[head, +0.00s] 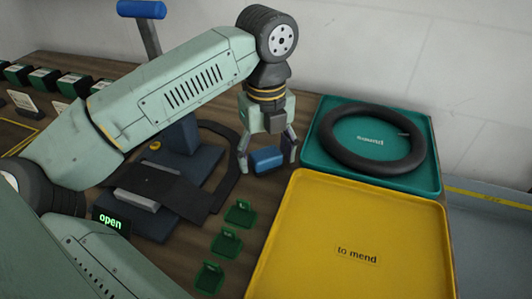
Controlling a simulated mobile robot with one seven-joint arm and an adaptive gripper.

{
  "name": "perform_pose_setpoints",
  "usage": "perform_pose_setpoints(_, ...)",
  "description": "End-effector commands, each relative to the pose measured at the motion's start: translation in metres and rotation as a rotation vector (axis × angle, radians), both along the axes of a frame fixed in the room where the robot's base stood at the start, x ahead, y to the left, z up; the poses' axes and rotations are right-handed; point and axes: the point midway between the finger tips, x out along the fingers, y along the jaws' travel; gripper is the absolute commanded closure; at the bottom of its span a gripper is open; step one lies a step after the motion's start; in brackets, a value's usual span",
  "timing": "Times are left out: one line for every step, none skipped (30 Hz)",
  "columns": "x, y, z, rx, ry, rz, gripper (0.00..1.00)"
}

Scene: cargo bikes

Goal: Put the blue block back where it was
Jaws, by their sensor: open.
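The blue block (267,160) is a small box-shaped piece. It shows between the two fingers of my gripper (266,167), which points down with its fingers spread apart. A gap shows on the block's left side; on the right I cannot tell whether the finger touches it. The block appears to be at the wooden table top, just behind the yellow tray's back left corner, but its underside is hard to make out.
A yellow tray (300,255) labelled "to mend" is in front, and a teal tray (428,183) holding a black tyre (335,160) is behind it. Green holders (226,242) line the table left of the yellow tray. A dark blue stand (180,135) is farther left.

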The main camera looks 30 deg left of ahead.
Motion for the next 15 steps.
perform_pose_setpoints(0.000, 0.000, 0.000, 0.000, 0.000, 0.000, 0.31)
perform_pose_setpoints(0.000, 0.000, 0.000, 0.000, 0.000, 0.000, 0.31)
perform_pose_setpoints(0.000, 0.000, 0.000, 0.000, 0.000, 0.000, 0.31)
perform_pose_setpoints(0.000, 0.000, 0.001, 0.000, 0.000, 0.000, 0.31)
perform_pose_setpoints(0.000, 0.000, 0.001, 0.000, 0.000, 0.000, 0.31)
perform_pose_setpoints(0.000, 0.000, 0.002, 0.000, 0.000, 0.000, 0.31)
perform_pose_setpoints(0.000, 0.000, 0.004, 0.000, 0.000, 0.000, 0.31)
perform_pose_setpoints(0.000, 0.000, 0.005, 0.000, 0.000, 0.000, 0.31)
perform_pose_setpoints(0.000, 0.000, 0.009, 0.001, -0.001, 0.000, 0.31)
perform_pose_setpoints(0.000, 0.000, 0.013, 0.001, -0.001, 0.001, 0.31)
perform_pose_setpoints(0.000, 0.000, 0.017, 0.002, -0.001, 0.001, 0.31)
perform_pose_setpoints(0.000, 0.000, 0.024, 0.002, -0.001, 0.001, 0.31)
perform_pose_setpoints(0.000, 0.000, 0.029, 0.002, -0.001, 0.001, 0.31)
perform_pose_setpoints(0.000, 0.000, 0.035, 0.002, 0.000, 0.001, 0.31)
perform_pose_setpoints(0.000, 0.000, 0.043, 0.002, 0.000, 0.001, 0.31)
